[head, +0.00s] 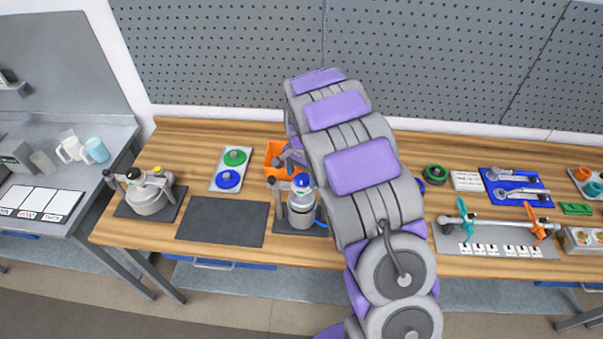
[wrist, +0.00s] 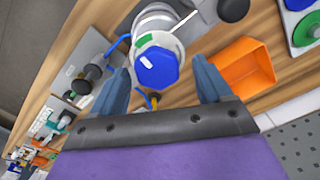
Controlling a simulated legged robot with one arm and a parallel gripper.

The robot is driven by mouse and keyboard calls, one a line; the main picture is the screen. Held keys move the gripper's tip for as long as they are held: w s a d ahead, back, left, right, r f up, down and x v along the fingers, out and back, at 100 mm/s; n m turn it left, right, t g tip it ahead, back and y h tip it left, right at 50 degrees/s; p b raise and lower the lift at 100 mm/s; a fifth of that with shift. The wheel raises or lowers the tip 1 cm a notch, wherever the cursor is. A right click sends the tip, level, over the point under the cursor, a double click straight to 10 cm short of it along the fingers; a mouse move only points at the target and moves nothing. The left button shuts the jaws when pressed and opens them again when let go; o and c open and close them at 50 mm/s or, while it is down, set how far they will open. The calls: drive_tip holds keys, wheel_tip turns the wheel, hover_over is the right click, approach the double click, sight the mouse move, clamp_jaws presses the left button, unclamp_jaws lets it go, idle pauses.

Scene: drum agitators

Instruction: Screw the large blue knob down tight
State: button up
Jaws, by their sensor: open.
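The blue knob (wrist: 157,68) has flat sides and a white mark, and sits on a white cap with a green patch on top of a metal drum (wrist: 152,22). In the head view the knob (head: 302,181) tops the silver drum (head: 301,213) at the middle of the bench. My gripper (wrist: 161,64) is open, with one blue-grey finger on each side of the knob as seen from the wrist. Nothing is held. I cannot tell whether the fingertips reach down to the knob's height. In the head view my arm hides most of the gripper.
An orange bin (wrist: 240,68) stands close beside the drum. A black-ended handle (wrist: 234,9) sticks out near it. A tray with a green disc (head: 235,157) and a blue disc (head: 228,179) lies to the left. A dark mat (head: 222,221) is bare.

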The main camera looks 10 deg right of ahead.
sight(302, 177)
wheel_tip(302, 177, up, 17)
drive_tip(key=shift+r+b, duration=0.15)
drive_tip(key=shift+b, duration=0.2)
idle(0.6)
